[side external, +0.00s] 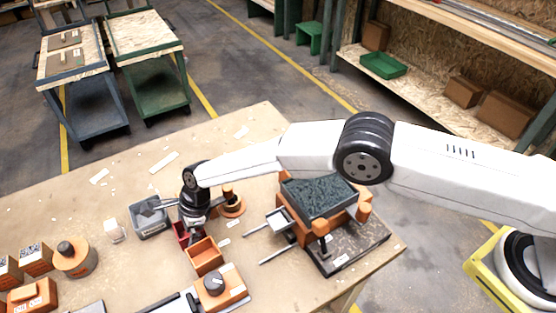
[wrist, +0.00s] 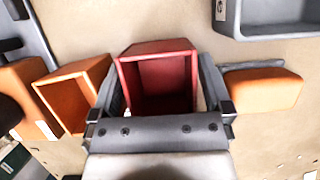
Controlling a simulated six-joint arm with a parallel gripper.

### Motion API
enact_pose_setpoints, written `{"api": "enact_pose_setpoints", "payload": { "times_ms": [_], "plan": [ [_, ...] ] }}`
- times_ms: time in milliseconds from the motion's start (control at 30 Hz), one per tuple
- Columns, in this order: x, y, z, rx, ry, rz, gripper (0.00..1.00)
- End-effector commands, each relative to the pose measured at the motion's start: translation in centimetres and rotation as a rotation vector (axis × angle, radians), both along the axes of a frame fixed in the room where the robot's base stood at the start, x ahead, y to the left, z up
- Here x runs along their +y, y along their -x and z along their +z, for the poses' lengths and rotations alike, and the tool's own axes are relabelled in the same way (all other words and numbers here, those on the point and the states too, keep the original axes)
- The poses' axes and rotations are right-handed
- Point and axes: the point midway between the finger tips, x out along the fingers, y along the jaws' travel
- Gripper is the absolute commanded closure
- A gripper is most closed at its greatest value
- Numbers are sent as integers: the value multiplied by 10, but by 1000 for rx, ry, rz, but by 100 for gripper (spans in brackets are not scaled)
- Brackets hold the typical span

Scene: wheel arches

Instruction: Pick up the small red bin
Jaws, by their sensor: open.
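The small red bin (side external: 182,233) stands on the wooden table in the side external view, mostly hidden behind my gripper (side external: 190,226). In the wrist view the red bin (wrist: 158,80) sits between the two fingers of my gripper (wrist: 161,88), its empty inside facing the camera. The fingers lie along the left and right of the bin. The gripper is open. I cannot tell whether either finger touches the bin wall.
An orange bin (side external: 206,256) stands close beside the red bin; it also shows in the wrist view (wrist: 75,93). A grey bin (side external: 152,221) is on the other side. An orange block (wrist: 262,89) lies near the right finger. A machine with a dark top (side external: 318,197) stands to the right.

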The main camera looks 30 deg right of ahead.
Motion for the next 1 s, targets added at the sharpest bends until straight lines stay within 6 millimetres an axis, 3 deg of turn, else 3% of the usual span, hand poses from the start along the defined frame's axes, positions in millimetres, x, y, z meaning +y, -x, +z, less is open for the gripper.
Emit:
{"api": "enact_pose_setpoints", "payload": {
  "times_ms": [567, 600, 833, 1000],
  "plan": [
    [1, 0, -2, 0, 0, 0, 0],
    [1, 0, -2, 0, 0, 0, 3],
    [1, 0, -2, 0, 0, 0, 74],
    [1, 0, -2, 0, 0, 0, 74]
  ]
}}
